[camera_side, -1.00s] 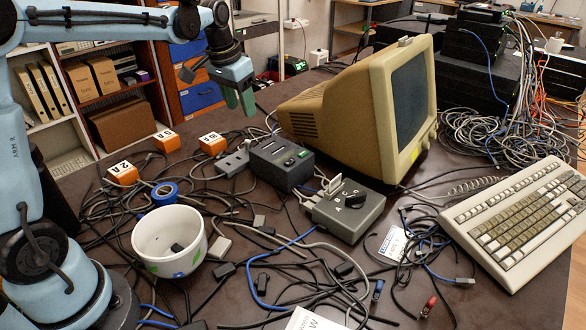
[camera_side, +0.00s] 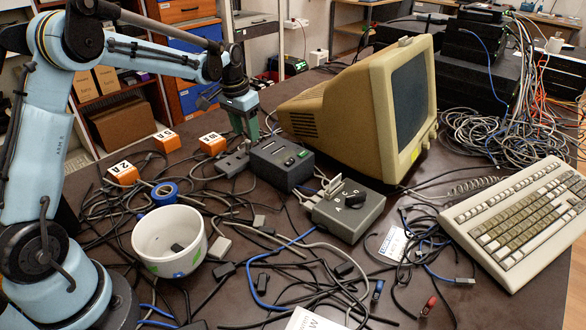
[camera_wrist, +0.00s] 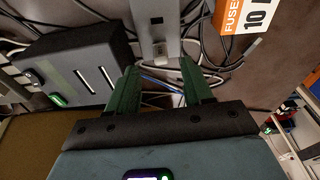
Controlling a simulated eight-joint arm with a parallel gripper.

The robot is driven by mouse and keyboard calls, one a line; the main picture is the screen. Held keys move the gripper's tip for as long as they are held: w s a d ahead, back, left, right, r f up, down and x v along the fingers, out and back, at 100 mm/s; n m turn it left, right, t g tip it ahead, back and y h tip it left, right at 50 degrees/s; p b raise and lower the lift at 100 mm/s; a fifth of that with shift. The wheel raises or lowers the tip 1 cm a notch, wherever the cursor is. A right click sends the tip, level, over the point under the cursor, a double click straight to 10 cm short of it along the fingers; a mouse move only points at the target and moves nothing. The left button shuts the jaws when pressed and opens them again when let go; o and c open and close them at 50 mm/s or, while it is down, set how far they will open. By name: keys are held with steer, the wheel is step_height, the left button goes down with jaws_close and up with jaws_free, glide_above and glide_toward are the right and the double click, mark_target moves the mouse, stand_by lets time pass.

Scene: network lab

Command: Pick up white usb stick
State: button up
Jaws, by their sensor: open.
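My gripper (camera_side: 247,127) is low over the back of the table, just left of the dark box with slots. In the wrist view my gripper (camera_wrist: 160,70) has its two green fingers apart with nothing held between them. Ahead of the fingers is a grey hub-like block (camera_wrist: 157,20); it also shows in the side view (camera_side: 232,164). A small pale piece (camera_wrist: 162,48) at the block's near end lies between the finger lines; I cannot tell whether it is the white usb stick. I cannot clearly identify the stick elsewhere.
The dark slotted box (camera_side: 280,162) stands close beside my gripper, with the beige monitor (camera_side: 350,105) behind it. Orange fuse boxes (camera_side: 212,144) are to the left. Cables cover much of the table.

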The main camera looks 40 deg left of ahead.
mark_target(247, 140)
steer(key=f, duration=0.4)
steer(key=shift+w+a+f, duration=0.1)
steer(key=shift+w+f, duration=0.1)
steer(key=shift+f, duration=0.2)
jaws_close()
